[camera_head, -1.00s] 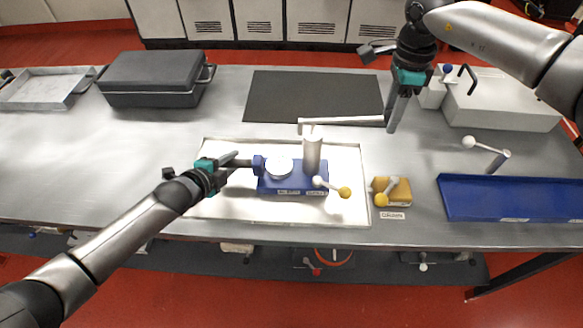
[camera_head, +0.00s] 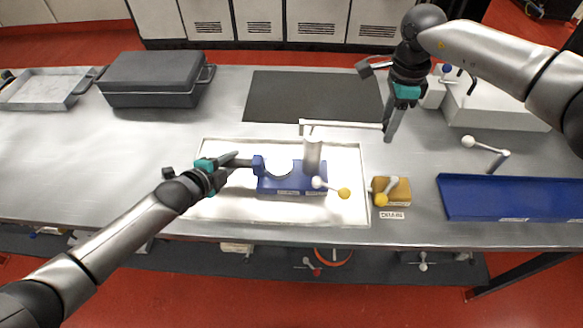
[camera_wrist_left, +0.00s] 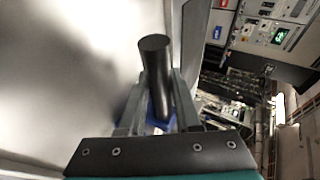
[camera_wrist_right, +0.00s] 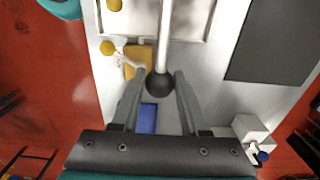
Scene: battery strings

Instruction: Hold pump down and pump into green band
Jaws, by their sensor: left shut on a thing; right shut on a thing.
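The pump is a blue base (camera_head: 292,184) with a pale upright cylinder (camera_head: 313,155), a round white gauge (camera_head: 279,166) and a long pale lever (camera_head: 345,125) on top, reaching right. No green band can be made out on the gauge. My left gripper (camera_head: 247,162) is shut on the dark handle at the base's left end; in the left wrist view this dark round handle (camera_wrist_left: 156,75) stands between the fingers. My right gripper (camera_head: 387,136) is shut on the lever's far end; in the right wrist view its black knob (camera_wrist_right: 159,84) is between the fingers.
The pump sits on a pale tray (camera_head: 215,205). A small white lever with a yellow knob (camera_head: 344,193) is at the base's right. An ochre block (camera_head: 399,192), a blue bin (camera_head: 510,200), a dark mat (camera_head: 300,95) and a dark case (camera_head: 150,75) stand around.

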